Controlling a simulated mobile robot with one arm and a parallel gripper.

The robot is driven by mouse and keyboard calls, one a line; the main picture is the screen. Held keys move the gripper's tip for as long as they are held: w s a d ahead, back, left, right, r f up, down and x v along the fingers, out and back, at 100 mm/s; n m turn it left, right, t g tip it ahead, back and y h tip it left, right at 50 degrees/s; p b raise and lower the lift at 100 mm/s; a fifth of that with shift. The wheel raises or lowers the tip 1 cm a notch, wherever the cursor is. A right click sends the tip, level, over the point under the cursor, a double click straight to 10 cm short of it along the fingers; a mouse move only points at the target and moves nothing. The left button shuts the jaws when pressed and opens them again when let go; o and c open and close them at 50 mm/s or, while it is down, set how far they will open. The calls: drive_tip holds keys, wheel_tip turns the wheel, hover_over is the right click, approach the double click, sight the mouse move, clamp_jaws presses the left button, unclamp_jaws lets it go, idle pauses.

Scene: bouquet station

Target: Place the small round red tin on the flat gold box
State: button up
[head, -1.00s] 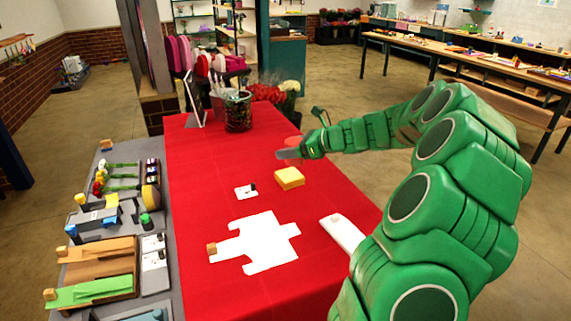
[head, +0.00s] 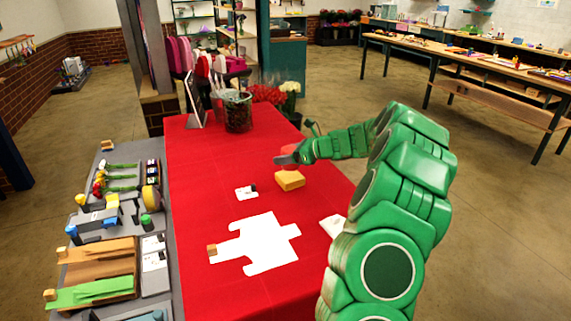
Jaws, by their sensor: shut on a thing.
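The flat gold box (head: 290,181) lies on the red table in the head view, right of the middle. My gripper (head: 284,160) is above the box and slightly to its left. It is shut on a red thing (head: 290,149), apparently the small round red tin. The tin is small here and mostly hidden by the gripper. A gap seems to show between the gripper and the box, but I cannot tell its height.
A white cross-shaped sheet (head: 262,240) and a small white card (head: 246,192) lie on the red table (head: 200,177). A dark vase (head: 238,112) and a tablet (head: 195,100) stand at the back. A grey side table (head: 108,228) at left is crowded with tools and flowers.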

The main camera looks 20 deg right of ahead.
drive_tip(key=shift+w+f, duration=0.3)
drive_tip(key=shift+f, duration=1.55)
drive_tip(key=shift+f, duration=0.15)
drive_tip(key=o, duration=1.1)
